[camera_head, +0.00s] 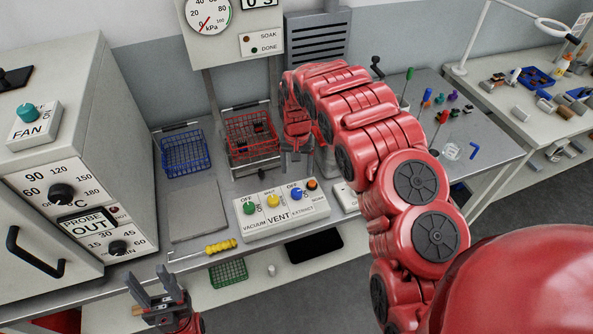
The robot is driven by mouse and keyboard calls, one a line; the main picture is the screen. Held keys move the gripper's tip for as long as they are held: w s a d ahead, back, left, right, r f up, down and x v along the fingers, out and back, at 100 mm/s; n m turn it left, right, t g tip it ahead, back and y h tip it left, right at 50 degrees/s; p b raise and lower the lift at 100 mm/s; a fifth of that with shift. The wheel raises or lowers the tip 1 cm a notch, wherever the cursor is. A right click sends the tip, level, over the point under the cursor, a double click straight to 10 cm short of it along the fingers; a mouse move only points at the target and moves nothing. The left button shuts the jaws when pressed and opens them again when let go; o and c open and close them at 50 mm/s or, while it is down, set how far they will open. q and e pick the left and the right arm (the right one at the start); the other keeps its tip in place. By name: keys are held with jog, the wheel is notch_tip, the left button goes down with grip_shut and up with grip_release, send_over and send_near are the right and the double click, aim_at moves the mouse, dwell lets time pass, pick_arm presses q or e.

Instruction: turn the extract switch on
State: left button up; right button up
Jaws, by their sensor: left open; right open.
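The extract switch (296,194) is a blue knob on the white control panel (268,226). The word EXTRACT is printed below it and OFF above it. Its pointing direction is too small to tell. On the same panel are a green vacuum knob (249,207), a yellow vent knob (273,200) and an orange button (311,184). My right gripper (296,160) is open and empty, pointing down just behind and above the panel, apart from the blue knob. My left gripper (153,297) is open and empty at the lower left, in front of the bench.
An oven (80,110) with knobs stands at the left. Blue (185,154) and red (252,136) baskets stand behind the panel. A yellow-handled tool (220,247) lies near the bench's front edge. A white box (345,197) is partly hidden by my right arm.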

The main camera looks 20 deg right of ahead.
notch_tip(320, 180, up, 7)
jog(key=p, duration=0.5)
jog(key=shift+f, duration=0.15)
